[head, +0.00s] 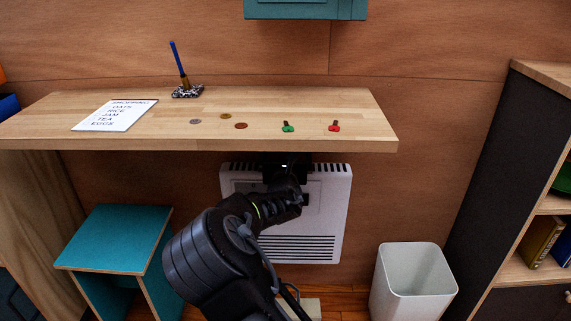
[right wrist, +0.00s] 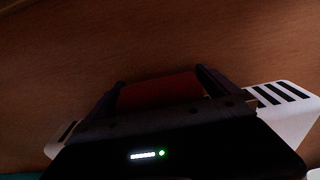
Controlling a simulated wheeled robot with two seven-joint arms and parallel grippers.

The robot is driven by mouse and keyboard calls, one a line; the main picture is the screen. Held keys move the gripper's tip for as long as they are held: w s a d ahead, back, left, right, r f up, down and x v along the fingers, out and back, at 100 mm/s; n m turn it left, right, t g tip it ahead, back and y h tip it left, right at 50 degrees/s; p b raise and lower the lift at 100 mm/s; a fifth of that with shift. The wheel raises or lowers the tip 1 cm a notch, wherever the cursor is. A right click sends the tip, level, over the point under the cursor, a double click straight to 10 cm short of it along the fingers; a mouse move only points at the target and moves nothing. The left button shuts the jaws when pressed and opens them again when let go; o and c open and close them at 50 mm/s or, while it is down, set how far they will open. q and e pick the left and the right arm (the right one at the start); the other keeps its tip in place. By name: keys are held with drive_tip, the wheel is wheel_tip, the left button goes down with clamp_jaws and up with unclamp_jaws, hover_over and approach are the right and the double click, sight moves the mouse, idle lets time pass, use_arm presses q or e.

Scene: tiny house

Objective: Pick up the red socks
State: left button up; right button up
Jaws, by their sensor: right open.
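A red item (right wrist: 158,92), which looks like the red socks, shows in the right wrist view as a dark red band between the two fingers of my right gripper (right wrist: 162,84). The jaws are open, with a finger on each side of it. I cannot tell whether they touch it. In the head view my right gripper (head: 285,162) is dark and lies just below the shelf's front edge, at the top of the white wall heater. No socks show in the head view; the gripper and shelf hide that spot. My left gripper is not in view.
The wooden shelf (head: 330,104) overhangs the gripper closely, with a shopping list, coins and small red and green items on it. The white heater (head: 334,205) is behind my arm. A teal stool (head: 115,235) stands left, a white bin (head: 412,272) right.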

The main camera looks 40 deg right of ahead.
idle(0.5)
drive_tip(key=c, duration=1.3)
drive_tip(key=shift+r, duration=0.15)
drive_tip(key=shift+c, duration=0.2)
drive_tip(key=shift+r+p, duration=1)
drive_tip(key=shift+r, duration=0.5)
drive_tip(key=shift+s+a+r, duration=0.2)
drive_tip(key=shift+a, duration=0.1)
drive_tip(key=p+v, duration=0.1)
drive_tip(key=v, duration=0.4)
drive_tip(key=p+v, duration=0.2)
drive_tip(key=v, duration=0.4)
drive_tip(key=f+p+v, duration=0.1)
drive_tip(key=v, duration=0.5)
drive_tip(key=shift+s+f+p, duration=0.1)
drive_tip(key=shift+s+p, duration=0.1)
drive_tip(key=shift+p, duration=0.15)
drive_tip(key=shift+a, duration=0.1)
